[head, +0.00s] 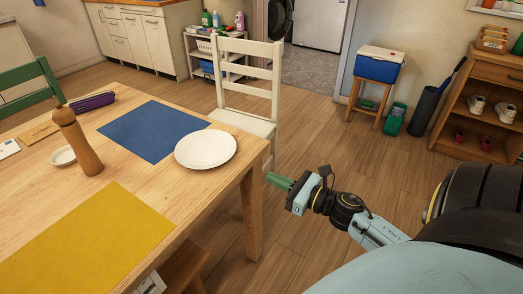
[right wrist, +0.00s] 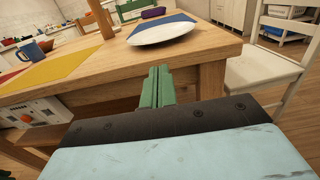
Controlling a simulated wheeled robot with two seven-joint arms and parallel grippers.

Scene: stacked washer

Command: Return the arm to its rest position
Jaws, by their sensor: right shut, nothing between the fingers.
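My right gripper (head: 281,182) has green fingers on a pale blue arm that comes in from the lower right in the head view. It is in the air just off the table's right corner. Its fingers are together and empty. In the right wrist view the green fingers (right wrist: 157,88) point toward the table edge and the white plate (right wrist: 162,33) on it. I see a gap between the fingers and the plate, though how far they are from the table edge is hard to tell. My left gripper is not in the head view.
The wooden table (head: 214,185) fills the left, with a white plate (head: 206,149), blue mat (head: 152,131), yellow mat (head: 88,240) and pepper mill (head: 78,142). A white chair (head: 246,90) stands behind its corner. Floor right of the table is clear, up to a stool with a cooler (head: 379,66) and a shelf (head: 482,105).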

